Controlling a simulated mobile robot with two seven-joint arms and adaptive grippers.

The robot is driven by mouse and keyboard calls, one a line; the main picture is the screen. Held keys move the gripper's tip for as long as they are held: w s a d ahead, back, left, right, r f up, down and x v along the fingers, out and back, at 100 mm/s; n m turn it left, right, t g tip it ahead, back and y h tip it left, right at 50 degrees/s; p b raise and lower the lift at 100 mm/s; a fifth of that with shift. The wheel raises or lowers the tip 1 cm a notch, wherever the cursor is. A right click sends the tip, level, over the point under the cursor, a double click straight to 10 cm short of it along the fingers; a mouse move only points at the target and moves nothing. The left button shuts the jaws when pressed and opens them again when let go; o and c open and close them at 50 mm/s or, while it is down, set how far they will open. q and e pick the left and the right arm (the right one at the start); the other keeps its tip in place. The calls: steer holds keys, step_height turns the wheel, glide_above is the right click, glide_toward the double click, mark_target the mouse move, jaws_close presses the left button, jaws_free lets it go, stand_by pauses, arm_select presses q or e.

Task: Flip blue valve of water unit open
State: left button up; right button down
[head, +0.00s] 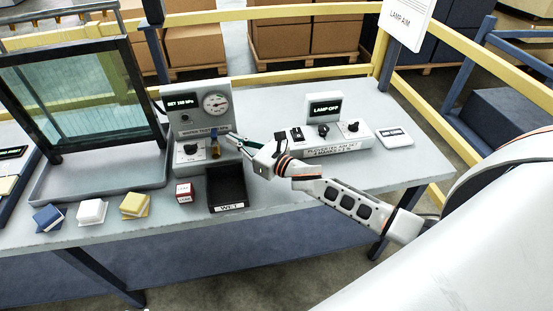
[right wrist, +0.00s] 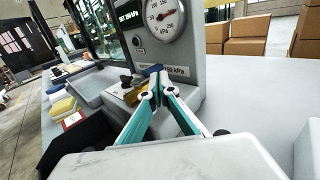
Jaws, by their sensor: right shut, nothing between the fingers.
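The water unit (head: 190,118) is a grey box with a small display and a round gauge (head: 215,103); it also shows in the right wrist view (right wrist: 188,68). Its blue valve handle (head: 214,132) sits above a brass body (head: 216,151) on the front. In the right wrist view the blue handle (right wrist: 152,71) is just beyond my fingertips. My right gripper (head: 232,138) is shut and empty, just right of the valve; its teal fingers meet at the tips in the wrist view (right wrist: 156,92). I cannot tell whether they touch the handle. My left gripper is out of view.
A black bin (head: 227,207), a red-and-white box (head: 184,192) and several sponge-like blocks (head: 135,205) lie along the front. A framed glass panel (head: 85,95) stands left in a grey tray (head: 50,190). A lamp control box (head: 322,138) stands right.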

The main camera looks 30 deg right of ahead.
steer(key=shift+s+a+m+t+h+p, duration=0.3)
steer(key=shift+m+t+h+p, duration=0.1)
steer(key=shift+m+h, duration=0.35)
steer(key=b+v, duration=0.2)
steer(key=v, duration=1.2)
steer(key=shift+d+r, duration=0.1)
